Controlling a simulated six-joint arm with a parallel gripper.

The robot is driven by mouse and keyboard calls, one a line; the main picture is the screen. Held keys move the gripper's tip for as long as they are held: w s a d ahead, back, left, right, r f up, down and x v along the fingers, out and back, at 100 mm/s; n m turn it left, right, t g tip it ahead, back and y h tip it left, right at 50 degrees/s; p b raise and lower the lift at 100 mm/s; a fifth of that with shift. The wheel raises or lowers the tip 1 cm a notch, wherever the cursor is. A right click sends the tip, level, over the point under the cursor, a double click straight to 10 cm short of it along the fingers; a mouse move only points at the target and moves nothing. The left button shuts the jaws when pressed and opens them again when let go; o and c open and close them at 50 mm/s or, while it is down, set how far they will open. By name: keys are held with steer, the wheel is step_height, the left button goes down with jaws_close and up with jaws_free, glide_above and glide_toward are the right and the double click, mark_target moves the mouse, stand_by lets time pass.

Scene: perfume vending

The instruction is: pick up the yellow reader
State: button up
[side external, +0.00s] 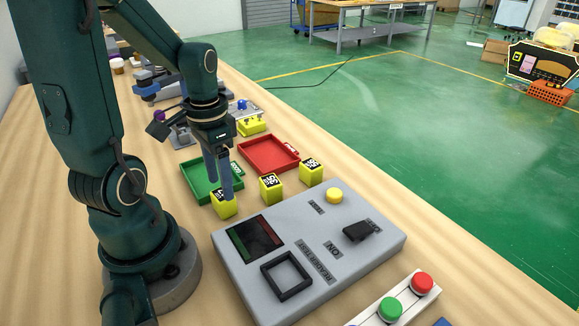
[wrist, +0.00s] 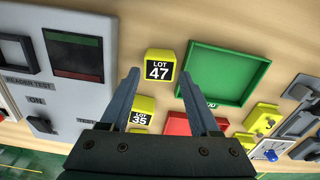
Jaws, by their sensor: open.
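Nothing in view is clearly marked as a yellow reader. Yellow blocks with black-and-white labels stand in a row between the grey test panel and the trays. The LOT 47 block (side external: 224,208) is nearest my base; it also shows in the wrist view (wrist: 160,55). The LOT 35 block (side external: 271,189) also shows in the wrist view (wrist: 145,103), between my fingers. A third block (side external: 312,172) is mostly hidden in the wrist view. My gripper (side external: 221,190) is open and empty, fingers pointing down close to the LOT 47 block. Whether they touch it, I cannot tell.
A grey test panel (side external: 340,215) with a dark screen, square frame and yellow button is in front. A green tray (side external: 196,180) and red tray (side external: 266,153) lie behind the blocks. Yellow and grey devices (side external: 252,127) stand further back. A white two-button strip (side external: 409,297) is at front right.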

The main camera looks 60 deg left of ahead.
mark_target(222, 196)
steer(key=shift+f, duration=2.2)
jaws_close()
